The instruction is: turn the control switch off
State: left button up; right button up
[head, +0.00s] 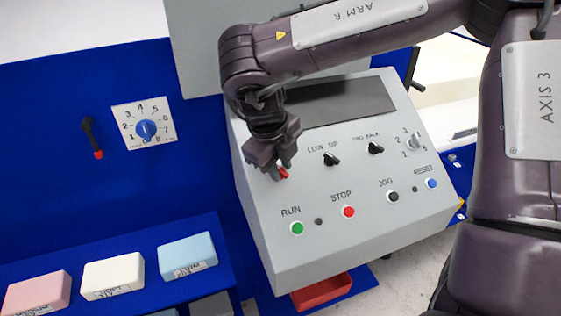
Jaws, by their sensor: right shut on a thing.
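The grey control panel (330,225) stands in the middle of the head view, tilted. My right gripper (282,172) is over its upper left part, shut on a small red switch knob (284,173). The gripper hides most of the knob and any label beside it, so I cannot tell its setting. My left gripper is not in view.
The panel also has a LOW/UP switch (331,159), a second black switch (375,148), a green RUN button (297,228) and a red STOP button (348,212). A blue dial (146,130) is at left. Pink (38,294), white (113,276) and light blue (187,256) foam blocks lie lower left.

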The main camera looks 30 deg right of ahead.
jog(key=shift+a+n+h, duration=0.1)
jog(key=shift+n+h, duration=0.2)
jog(key=shift+n, duration=0.3)
jog(key=o, duration=0.7)
jog(key=shift+c, duration=0.2)
